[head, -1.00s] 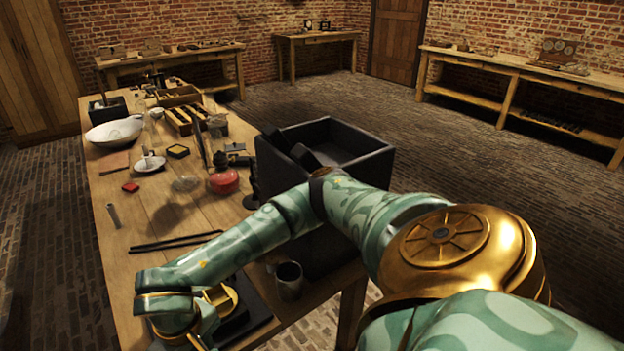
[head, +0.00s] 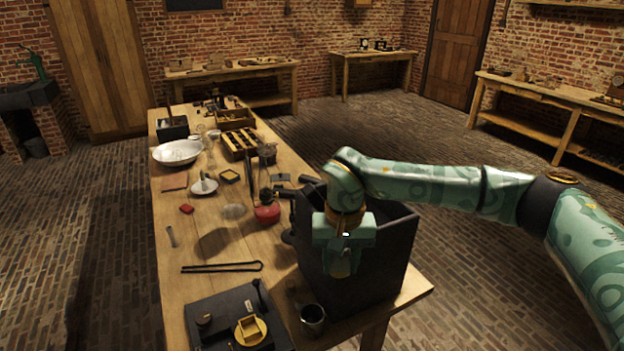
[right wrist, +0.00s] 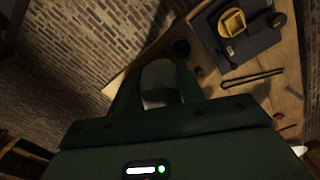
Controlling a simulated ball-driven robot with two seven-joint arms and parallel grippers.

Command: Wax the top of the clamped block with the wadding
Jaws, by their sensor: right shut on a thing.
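My right gripper (head: 342,268) points down in front of the black open box at the table's right side. In the right wrist view its fingers (right wrist: 160,85) are shut on a pale, shadowed thing that looks like the wadding (right wrist: 158,98); its shape is hard to make out. A yellow block (head: 249,330) sits on a round yellow base on a black board (head: 222,309) at the table's near end. The yellow block also shows in the right wrist view (right wrist: 232,22), well apart from the gripper. Clamp parts are hard to tell there. My left gripper is not in view.
The black box (head: 405,245) stands close beside the gripper. A metal cup (head: 313,318) stands right of the board, and black tongs (head: 222,267) lie behind it. A red round vessel (head: 267,214), white saucer (head: 203,187) and white bowl (head: 178,152) are farther back.

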